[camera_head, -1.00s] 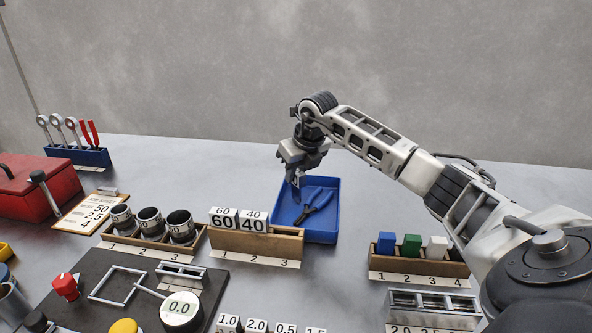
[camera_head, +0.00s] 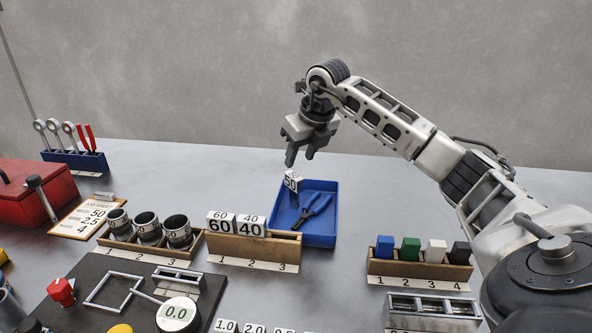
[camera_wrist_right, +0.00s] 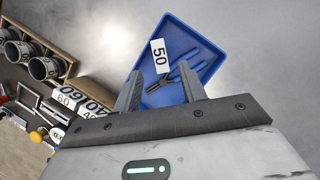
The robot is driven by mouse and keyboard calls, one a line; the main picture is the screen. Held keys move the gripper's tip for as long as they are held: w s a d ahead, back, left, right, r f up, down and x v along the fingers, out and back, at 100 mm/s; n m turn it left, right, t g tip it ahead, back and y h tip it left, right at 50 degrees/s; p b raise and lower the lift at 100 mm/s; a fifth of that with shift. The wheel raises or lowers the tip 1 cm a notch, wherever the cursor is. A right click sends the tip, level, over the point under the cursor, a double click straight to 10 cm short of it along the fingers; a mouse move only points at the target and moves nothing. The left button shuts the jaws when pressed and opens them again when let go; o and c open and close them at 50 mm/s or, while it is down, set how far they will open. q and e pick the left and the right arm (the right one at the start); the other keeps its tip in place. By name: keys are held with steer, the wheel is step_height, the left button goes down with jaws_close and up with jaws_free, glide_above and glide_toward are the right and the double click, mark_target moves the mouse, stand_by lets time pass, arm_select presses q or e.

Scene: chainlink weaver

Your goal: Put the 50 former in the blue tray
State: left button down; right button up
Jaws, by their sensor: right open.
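The 50 former (camera_head: 292,181), a white block marked 50, is in the blue tray (camera_head: 326,238) at its far left part, tilted in the head view. It also shows in the right wrist view (camera_wrist_right: 159,56), beside blue-handled pliers. My right gripper (camera_head: 300,160) is open and empty, above the former and apart from it. In the right wrist view its two fingers (camera_wrist_right: 162,92) are spread, with the tray beyond them. My left gripper is not in view.
Blue-handled pliers (camera_head: 312,211) lie in the tray. A wooden rack (camera_head: 245,247) with the 60 and 40 formers stands just left of it. A rack of coloured blocks (camera_head: 420,269) stands to the right. The table behind the tray is clear.

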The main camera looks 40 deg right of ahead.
steer(key=v, duration=0.4)
steer(key=shift+r, duration=0.2)
steer(key=shift+s+f, duration=0.1)
